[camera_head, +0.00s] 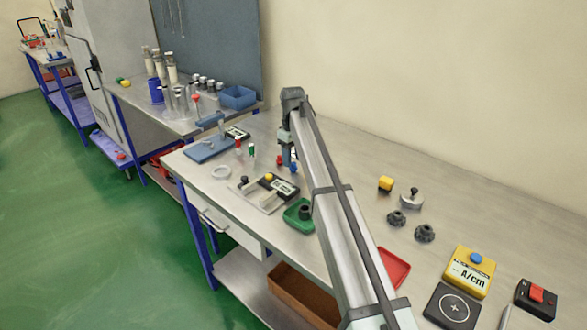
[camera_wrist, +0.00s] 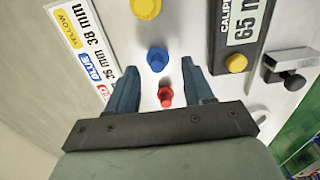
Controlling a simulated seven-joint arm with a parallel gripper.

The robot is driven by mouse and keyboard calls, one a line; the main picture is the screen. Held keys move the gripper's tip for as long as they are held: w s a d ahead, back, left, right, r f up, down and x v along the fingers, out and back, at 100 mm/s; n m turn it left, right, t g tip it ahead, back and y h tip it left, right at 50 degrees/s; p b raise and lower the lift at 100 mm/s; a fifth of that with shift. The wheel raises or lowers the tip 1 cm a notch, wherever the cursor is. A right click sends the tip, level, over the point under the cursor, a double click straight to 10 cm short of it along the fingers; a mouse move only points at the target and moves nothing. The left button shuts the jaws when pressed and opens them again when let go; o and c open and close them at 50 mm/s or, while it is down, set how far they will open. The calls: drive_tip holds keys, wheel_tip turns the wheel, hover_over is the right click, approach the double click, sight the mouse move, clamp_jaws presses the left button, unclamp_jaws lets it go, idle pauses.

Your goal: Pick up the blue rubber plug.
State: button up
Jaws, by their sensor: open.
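The blue plug (camera_wrist: 157,60) stands on the light surface in the wrist view, just beyond and between my fingertips. A small blue thing (camera_head: 294,168) below my gripper in the head view looks like the same plug. A red plug (camera_wrist: 165,97) appears between the fingers, closer to the palm. A yellow plug (camera_wrist: 146,8) is at the top edge, beyond the blue one. My gripper (camera_wrist: 160,72) is open and empty, pointing down over the plugs; in the head view it (camera_head: 286,155) hangs over the bench. I cannot tell its exact height.
A caliper with a 65 mm display (camera_wrist: 243,35) lies to the right of the plugs. A label card (camera_wrist: 85,45) lies left. A green tray (camera_head: 299,215) and a red tray (camera_head: 394,268) are on the bench. Black knobs (camera_head: 424,233) stand to the right.

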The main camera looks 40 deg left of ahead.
sight(294, 163)
wheel_tip(294, 163, down, 3)
drive_tip(key=shift+w+f, duration=0.15)
drive_tip(key=shift+f, duration=0.05)
drive_tip(key=c, duration=0.9)
